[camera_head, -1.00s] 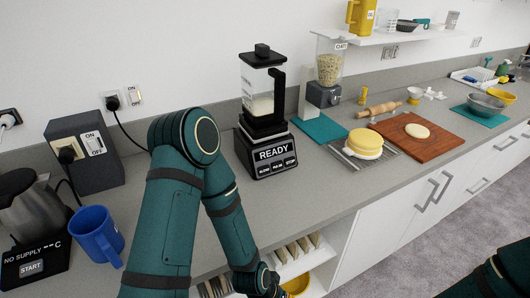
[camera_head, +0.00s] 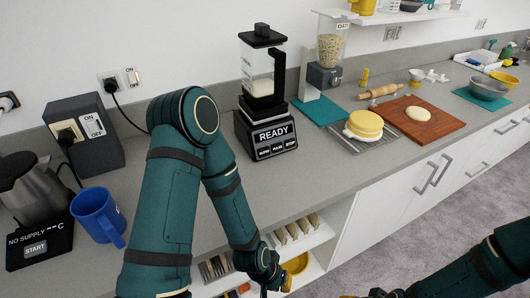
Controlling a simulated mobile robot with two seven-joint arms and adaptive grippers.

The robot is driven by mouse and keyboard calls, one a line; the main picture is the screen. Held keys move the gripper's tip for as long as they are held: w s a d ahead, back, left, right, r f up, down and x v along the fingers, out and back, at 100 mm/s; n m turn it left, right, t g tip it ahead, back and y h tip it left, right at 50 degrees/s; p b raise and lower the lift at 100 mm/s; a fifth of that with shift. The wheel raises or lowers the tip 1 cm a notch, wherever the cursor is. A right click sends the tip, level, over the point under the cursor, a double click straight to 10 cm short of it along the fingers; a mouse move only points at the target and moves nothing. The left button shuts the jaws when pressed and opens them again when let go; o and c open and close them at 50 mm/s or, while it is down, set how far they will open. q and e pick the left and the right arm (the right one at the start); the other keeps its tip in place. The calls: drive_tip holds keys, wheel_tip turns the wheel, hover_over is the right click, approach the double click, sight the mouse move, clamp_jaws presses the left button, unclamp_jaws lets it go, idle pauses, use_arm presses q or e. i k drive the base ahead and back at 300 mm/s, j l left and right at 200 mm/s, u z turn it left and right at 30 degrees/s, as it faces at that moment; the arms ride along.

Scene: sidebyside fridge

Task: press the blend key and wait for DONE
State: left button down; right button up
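The blender (camera_head: 268,138) stands on the counter against the wall, with pale contents low in its clear jar (camera_head: 262,88) and a black lid on top. Its display (camera_head: 273,133) reads READY. Below it is a row of small keys; the leftmost, apparently the blend key (camera_head: 264,151), is uncovered. My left arm reaches past the blender's left side. My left gripper (camera_head: 265,287) hangs low in front of the counter edge, well below the keys, its fingers too small and cut off to judge. My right gripper (camera_head: 372,294) is at the bottom edge, mostly cut off.
A blue mug (camera_head: 98,215), a kettle (camera_head: 35,190) and a switched socket box (camera_head: 84,140) stand left. Right of the blender are a grain dispenser (camera_head: 327,65), yellow rounds (camera_head: 364,124) on a rack and a wooden board (camera_head: 435,122). Open shelves (camera_head: 310,240) lie below the counter.

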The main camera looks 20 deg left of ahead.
sight(264, 151)
drive_tip(key=l+u, duration=0.1)
drive_tip(key=u, duration=0.35)
drive_tip(key=i+l+u, duration=0.1)
drive_tip(key=l+u, duration=0.2)
drive_tip(key=l, duration=0.15)
drive_tip(key=i+l+u, duration=0.1)
drive_tip(key=l+u, duration=0.2)
drive_tip(key=l, duration=0.15)
drive_tip(key=l+u, duration=0.15)
drive_tip(key=l, duration=1.2)
